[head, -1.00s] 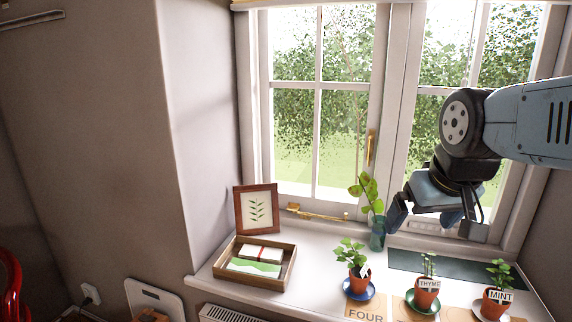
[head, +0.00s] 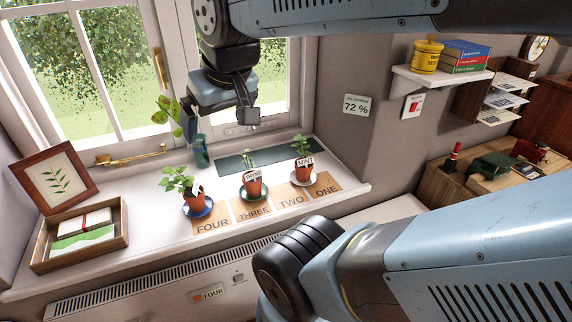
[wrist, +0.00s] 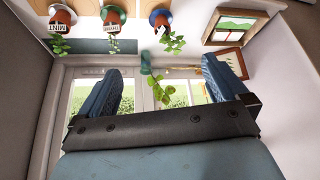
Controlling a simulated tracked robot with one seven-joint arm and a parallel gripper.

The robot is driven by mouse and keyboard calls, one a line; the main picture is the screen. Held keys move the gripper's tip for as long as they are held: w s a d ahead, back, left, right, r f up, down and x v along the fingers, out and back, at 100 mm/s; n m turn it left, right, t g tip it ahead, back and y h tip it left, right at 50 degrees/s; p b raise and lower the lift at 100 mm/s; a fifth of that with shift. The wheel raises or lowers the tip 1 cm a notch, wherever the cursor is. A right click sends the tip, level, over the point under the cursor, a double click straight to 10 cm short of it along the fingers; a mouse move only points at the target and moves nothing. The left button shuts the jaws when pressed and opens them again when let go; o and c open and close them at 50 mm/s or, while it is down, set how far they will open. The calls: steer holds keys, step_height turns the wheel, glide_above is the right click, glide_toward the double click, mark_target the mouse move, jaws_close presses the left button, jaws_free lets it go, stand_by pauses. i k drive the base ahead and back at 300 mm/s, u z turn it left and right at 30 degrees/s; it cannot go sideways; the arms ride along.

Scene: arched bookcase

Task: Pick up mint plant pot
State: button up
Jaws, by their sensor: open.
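The mint plant pot is a small terracotta pot (head: 303,174) with a green sprig and a white "MINT" label. It stands upright on a pale saucer on the windowsill, rightmost of the three potted plants. In the wrist view, which looks upside down, it shows at the top left (wrist: 61,16). My gripper (head: 222,122) is open and empty, in front of the window, up and left of the mint pot in the head view. Its two fingers also show in the wrist view (wrist: 160,68), with no pot between them.
The thyme pot (head: 252,188) stands left of the mint pot, and another pot (head: 195,203) on a blue saucer is further left. A glass vase (head: 201,152) with a leafy stem stands behind. A wooden tray (head: 50,264) and framed leaf picture (head: 54,182) are at left.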

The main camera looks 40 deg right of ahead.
mark_target(303, 166)
steer(key=u, duration=1.05)
steer(key=k, duration=2)
steer(key=z, duration=0.9)
steer(key=i, duration=1)
steer(key=z, duration=0.05)
